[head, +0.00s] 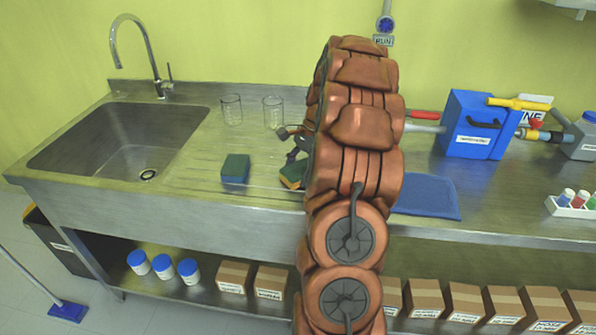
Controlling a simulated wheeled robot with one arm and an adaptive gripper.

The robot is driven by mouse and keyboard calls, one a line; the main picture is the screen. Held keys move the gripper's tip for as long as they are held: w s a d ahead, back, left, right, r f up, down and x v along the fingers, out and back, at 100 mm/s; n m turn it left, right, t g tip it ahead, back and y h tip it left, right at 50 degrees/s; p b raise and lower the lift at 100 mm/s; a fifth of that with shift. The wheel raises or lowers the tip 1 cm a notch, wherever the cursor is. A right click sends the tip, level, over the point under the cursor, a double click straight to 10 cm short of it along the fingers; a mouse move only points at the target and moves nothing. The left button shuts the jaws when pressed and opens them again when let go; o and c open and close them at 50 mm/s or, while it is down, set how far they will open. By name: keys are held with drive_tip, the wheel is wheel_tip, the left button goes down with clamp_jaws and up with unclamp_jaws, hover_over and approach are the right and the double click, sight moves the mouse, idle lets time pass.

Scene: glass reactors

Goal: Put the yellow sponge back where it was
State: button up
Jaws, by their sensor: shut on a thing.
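The yellow sponge (291,178) has a dark green top and a yellow side. It is on or just above the ribbed drainboard, right of the sink; I cannot tell whether it touches the steel. My gripper (295,158) is shut on it, with the dark fingers coming down from above. My own arm hides the right part of the sponge and much of the gripper. A second sponge (235,168), green on top with a blue side, lies flat on the drainboard to the left, apart from the yellow one.
Two clear glass beakers (232,109) (273,112) stand behind the sponges. The sink (120,145) with its tap (150,55) is at left. A blue mat (428,197), a blue box (475,125) and a rack of vials (572,205) are on the right. Bare drainboard lies between the sponges.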

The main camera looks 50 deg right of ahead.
drive_tip(key=shift+f, duration=0.1)
drive_tip(key=o, duration=1.1)
drive_tip(key=b+v, duration=0.1)
drive_tip(key=v, duration=0.7)
drive_tip(key=shift+d+r, duration=0.1)
drive_tip(key=shift+r, duration=0.15)
drive_tip(key=shift+v, duration=1.85)
